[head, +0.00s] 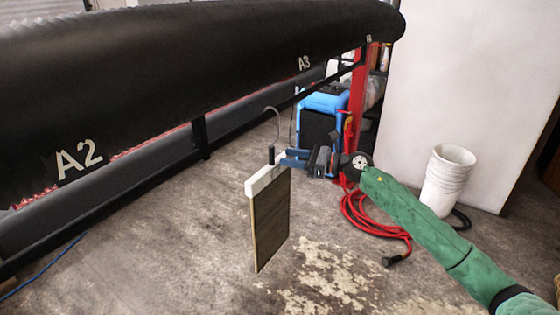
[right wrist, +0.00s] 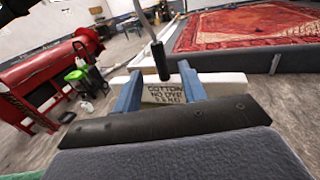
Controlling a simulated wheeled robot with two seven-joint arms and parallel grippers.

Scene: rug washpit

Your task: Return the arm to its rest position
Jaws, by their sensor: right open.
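My right gripper (head: 285,159), on the green-sleeved arm, has its blue fingers apart at the white top of a hanging sample board. The board (head: 270,218) has a white head bar and a brown panel below. A black grip with a thin curved hook (head: 276,118) rises from its top. In the right wrist view my right gripper (right wrist: 162,92) is open, with the lettered face of the white block (right wrist: 164,94) showing between the fingers. I cannot tell whether the fingers touch it, or what the hook hangs on. My left gripper is not in view.
A long black roller (head: 200,75) marked A2 and A3 runs across the upper left. A red hose (head: 372,222) lies on the floor beneath my right arm. A stack of white buckets (head: 448,178) stands at the right. Floor in front is clear.

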